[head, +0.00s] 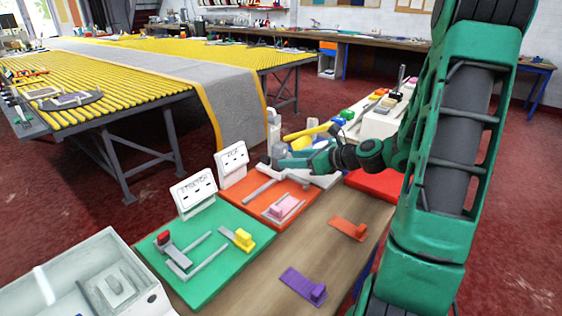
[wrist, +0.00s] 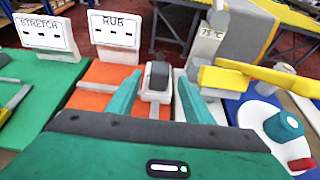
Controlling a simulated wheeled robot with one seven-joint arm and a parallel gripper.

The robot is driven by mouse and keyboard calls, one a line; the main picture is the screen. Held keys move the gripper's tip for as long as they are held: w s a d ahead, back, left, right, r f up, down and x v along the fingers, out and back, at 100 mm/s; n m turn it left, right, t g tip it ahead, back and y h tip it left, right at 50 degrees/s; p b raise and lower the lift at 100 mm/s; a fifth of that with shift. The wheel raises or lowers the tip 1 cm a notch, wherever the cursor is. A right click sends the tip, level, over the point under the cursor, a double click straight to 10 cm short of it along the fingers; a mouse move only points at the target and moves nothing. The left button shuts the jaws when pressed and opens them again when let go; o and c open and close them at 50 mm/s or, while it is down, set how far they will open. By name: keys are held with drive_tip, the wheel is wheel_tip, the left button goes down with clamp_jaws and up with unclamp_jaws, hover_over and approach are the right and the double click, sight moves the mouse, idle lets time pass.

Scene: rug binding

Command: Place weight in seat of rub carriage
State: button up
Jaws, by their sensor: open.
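The orange rub board (head: 240,203) carries the RUB sign (head: 231,160) at its back. My gripper (head: 282,158) is over the far right part of this board. In the wrist view its green fingers (wrist: 158,88) are open on either side of a dark grey block (wrist: 159,74), which looks like the weight. The block sits on a light grey piece (wrist: 152,96), which looks like the rub carriage. I cannot tell how fully it is seated. The fingers look apart from the block. A pink block (head: 284,206) lies at the front of the rub board.
The green stretch board (head: 215,275) with its sign (head: 192,190) is at left. Orange (head: 348,228) and purple (head: 305,286) pieces lie on the wooden bench. A yellow bar (wrist: 228,79) and white round part (wrist: 260,117) are close to the right finger. A grey bin (head: 128,270) stands front left.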

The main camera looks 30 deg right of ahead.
drive_tip(key=v, duration=0.6)
drive_tip(key=s+a+f+n+g, duration=0.1)
drive_tip(key=n, duration=0.1)
drive_tip(key=s+a+f+n+g, duration=0.1)
drive_tip(key=a+n, duration=0.1)
drive_tip(key=n, duration=0.1)
drive_tip(key=s+a+f+n+g, duration=0.1)
drive_tip(key=s+f+n+g, duration=0.1)
drive_tip(key=shift+a+n, duration=0.3)
drive_tip(key=s+n+g, duration=0.1)
drive_tip(key=s+n, duration=0.1)
drive_tip(key=s+f+n+g+h, duration=0.1)
drive_tip(key=n, duration=0.1)
drive_tip(key=s+n+g, duration=0.1)
drive_tip(key=s, duration=0.1)
drive_tip(key=shift+s+a+f+n+h, duration=0.3)
drive_tip(key=shift+a+n+h, duration=0.1)
drive_tip(key=s+d+r+n+g+h, duration=0.1)
drive_tip(key=s+r+n+g, duration=0.1)
drive_tip(key=s+n, duration=0.4)
drive_tip(key=s+d+r+n+g+h, duration=0.1)
drive_tip(key=s+n, duration=0.4)
drive_tip(key=s, duration=0.7)
drive_tip(key=shift+s+r+n+g+h, duration=0.3)
drive_tip(key=shift+r+n+g+h, duration=0.15)
drive_tip(key=shift+r+g, duration=0.65)
drive_tip(key=shift+f, duration=0.15)
drive_tip(key=shift+w+f, duration=0.25)
drive_tip(key=shift+w, duration=0.35)
